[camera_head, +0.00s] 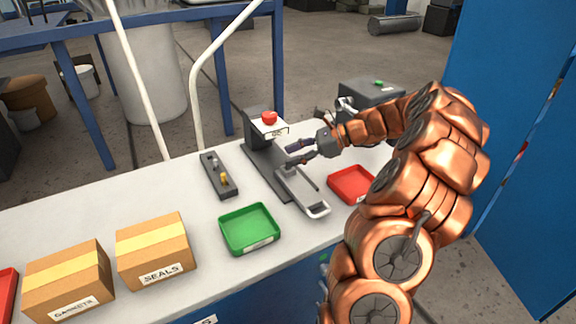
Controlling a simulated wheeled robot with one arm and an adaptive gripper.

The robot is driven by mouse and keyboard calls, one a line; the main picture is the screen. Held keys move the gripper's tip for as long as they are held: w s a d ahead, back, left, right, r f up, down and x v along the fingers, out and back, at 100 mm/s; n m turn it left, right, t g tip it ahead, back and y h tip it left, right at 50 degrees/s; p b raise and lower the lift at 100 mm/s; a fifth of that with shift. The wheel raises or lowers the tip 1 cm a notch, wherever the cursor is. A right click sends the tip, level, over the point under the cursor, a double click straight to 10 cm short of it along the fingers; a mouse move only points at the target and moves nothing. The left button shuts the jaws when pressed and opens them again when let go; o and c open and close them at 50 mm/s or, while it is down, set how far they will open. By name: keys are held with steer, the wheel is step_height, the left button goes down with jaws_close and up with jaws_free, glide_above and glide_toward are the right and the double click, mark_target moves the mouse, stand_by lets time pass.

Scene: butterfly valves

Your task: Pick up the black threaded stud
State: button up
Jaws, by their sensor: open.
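My gripper (285,158) is open above the grey fixture (262,165) on the white bench, its fingers pointing left. I see nothing between the fingers. A thin dark rod (308,179) shows on the fixture's light sliding tray (297,187), just below and right of the fingers. It may be the black threaded stud, but it is too small for me to see any thread. A dark holder block (221,176) to the left carries a small brass piece (225,179) and a small pale piece.
A green tray (247,248) and a red tray (331,186) flank the front of the fixture; both look empty. A red knob (269,118) tops the fixture's upright. A grey machine (368,92) stands behind my arm. Two cardboard boxes, SEALS (155,282) and GASKETS (75,305), sit left.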

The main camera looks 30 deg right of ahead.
mark_target(288, 157)
steer(key=d+f+m+t, duration=0.1)
steer(key=d+m+t, duration=0.1)
steer(key=d, duration=0.4)
steer(key=shift+d+f+p+x, duration=0.15)
steer(key=shift+p+x, duration=0.25)
steer(key=shift+x, duration=0.9)
steer(key=shift+d+f+p+x, duration=0.1)
steer(key=shift+f+p+x, duration=0.25)
steer(key=shift+x, duration=1)
steer(key=shift+d+f+p+x, duration=0.15)
steer(key=shift+p+x, duration=0.3)
steer(key=shift+x, duration=0.85)
steer(key=shift+c, duration=0.4)
jaws_close()
